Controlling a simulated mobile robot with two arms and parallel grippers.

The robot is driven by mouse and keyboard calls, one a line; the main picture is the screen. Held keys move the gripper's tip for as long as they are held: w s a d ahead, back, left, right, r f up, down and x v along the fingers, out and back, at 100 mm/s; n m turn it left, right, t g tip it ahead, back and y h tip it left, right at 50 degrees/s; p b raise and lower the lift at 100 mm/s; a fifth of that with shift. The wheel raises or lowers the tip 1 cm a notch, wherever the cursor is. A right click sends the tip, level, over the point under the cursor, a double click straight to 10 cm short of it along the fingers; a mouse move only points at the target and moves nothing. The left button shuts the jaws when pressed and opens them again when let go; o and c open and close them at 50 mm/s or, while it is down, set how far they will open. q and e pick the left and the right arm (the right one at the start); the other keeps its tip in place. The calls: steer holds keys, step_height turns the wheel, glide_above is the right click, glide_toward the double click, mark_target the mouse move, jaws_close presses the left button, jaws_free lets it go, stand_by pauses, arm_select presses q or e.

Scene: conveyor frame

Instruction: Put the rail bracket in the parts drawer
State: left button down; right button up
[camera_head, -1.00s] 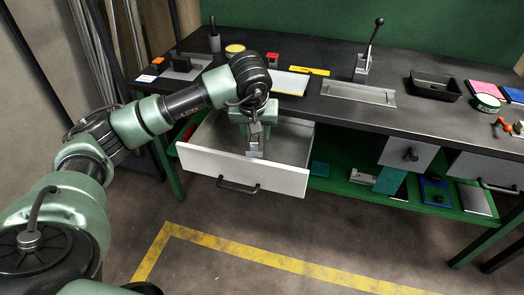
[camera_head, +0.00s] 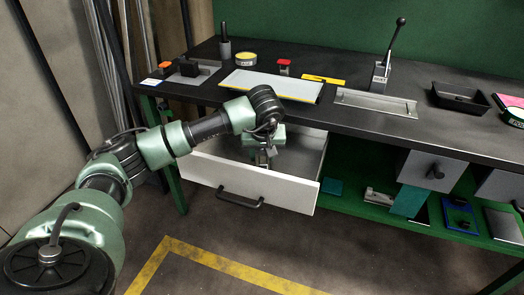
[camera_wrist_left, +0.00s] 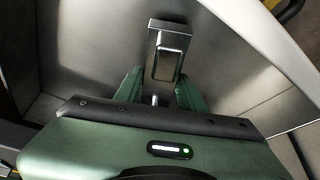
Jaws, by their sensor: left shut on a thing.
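The parts drawer (camera_head: 292,190) is the open drawer under the left of the bench, with a white front and a black handle. My left gripper (camera_head: 263,150) points down into its opening, behind the front panel. It is shut on the grey metal rail bracket (camera_head: 264,158), whose lower end is partly hidden in the head view. In the left wrist view, the rail bracket (camera_wrist_left: 166,66) sticks out beyond the green fingers of my left gripper (camera_wrist_left: 160,92), over the drawer's grey floor (camera_wrist_left: 95,45). I cannot tell whether it touches the floor. My right gripper is not in view.
The bench top (camera_head: 345,118) overhangs the drawer's back. On it are a pale tray (camera_head: 270,84), a lever device (camera_head: 385,72) and a black bin (camera_head: 460,97). A green lower shelf (camera_head: 345,203) holds several parts to the right. The drawer around the bracket looks empty.

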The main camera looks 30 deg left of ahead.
arm_select(q)
steer(key=shift+w+a, duration=0.4)
steer(key=shift+w, duration=0.2)
steer(key=shift+w+a, duration=0.75)
steer(key=shift+w, duration=0.35)
steer(key=shift+f, duration=0.55)
steer(key=shift+s, duration=0.1)
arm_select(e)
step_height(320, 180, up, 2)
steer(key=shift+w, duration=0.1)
arm_select(q)
steer(key=c, duration=0.9)
jaws_free()
steer(key=shift+f, duration=0.1)
steer(key=shift+o, duration=0.2)
